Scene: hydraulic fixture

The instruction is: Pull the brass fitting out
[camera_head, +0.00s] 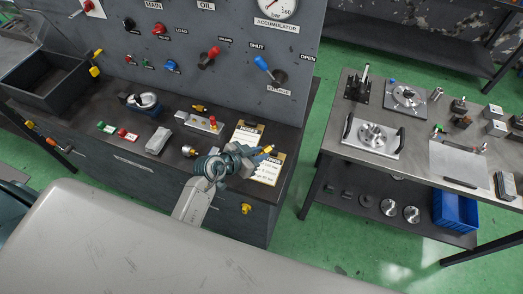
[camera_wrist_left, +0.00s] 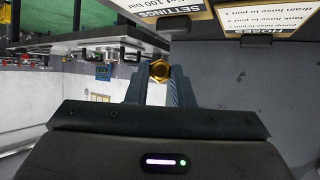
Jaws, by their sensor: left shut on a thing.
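My left gripper (camera_head: 262,153) reaches in over the front right part of the grey bench in the head view. It is shut on a brass fitting (camera_head: 268,149), which shows at the fingertips in front of the instruction cards. In the left wrist view the fitting (camera_wrist_left: 160,70) is a gold hexagon between the two fingers (camera_wrist_left: 160,85). I cannot tell from these views whether its hidden end touches anything. Another brass fitting (camera_head: 246,208) sits on the bench's front face, below the gripper. My right gripper is not in view.
A upright grey panel (camera_head: 190,75) with levers and a gauge rises behind. A separate table (camera_head: 410,160) with metal parts stands at right, with green floor between. A dark bin (camera_head: 45,85) is at left.

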